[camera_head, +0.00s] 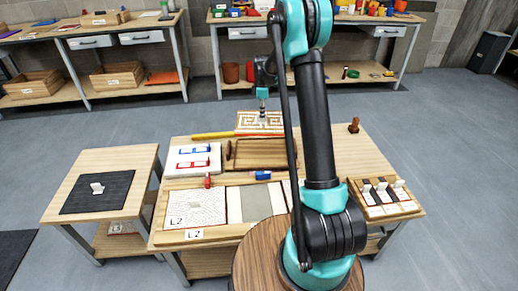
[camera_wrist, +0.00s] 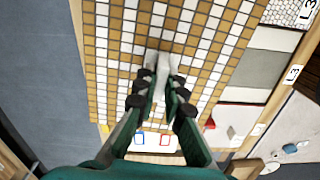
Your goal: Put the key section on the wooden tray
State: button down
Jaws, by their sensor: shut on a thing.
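The key section (camera_head: 260,119) is a panel of brown and white tiles in a key pattern, at the far side of the work table. My gripper (camera_head: 262,93) is above it. In the wrist view, my gripper (camera_wrist: 160,88) is shut on the white upright handle (camera_wrist: 161,64) of the panel (camera_wrist: 205,75), which fills much of that view. The wooden tray (camera_head: 262,153), brown and rimmed, lies on the table just nearer than the panel and looks empty; my arm hides its right end. I cannot tell how high the panel is above the table.
A white board (camera_head: 192,160) with blue and red frames is left of the tray. A yellow ruler (camera_head: 212,136) lies behind it. A long panel holder (camera_head: 247,204) is in front. A rack with white handles (camera_head: 384,196) and a brown stamp (camera_head: 354,125) are at right.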

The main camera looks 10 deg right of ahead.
notch_tip(320, 180, down, 19)
jog(key=shift+r, duration=0.1)
jog(key=c, duration=1.6)
grip_release()
jog(key=shift+r, duration=0.1)
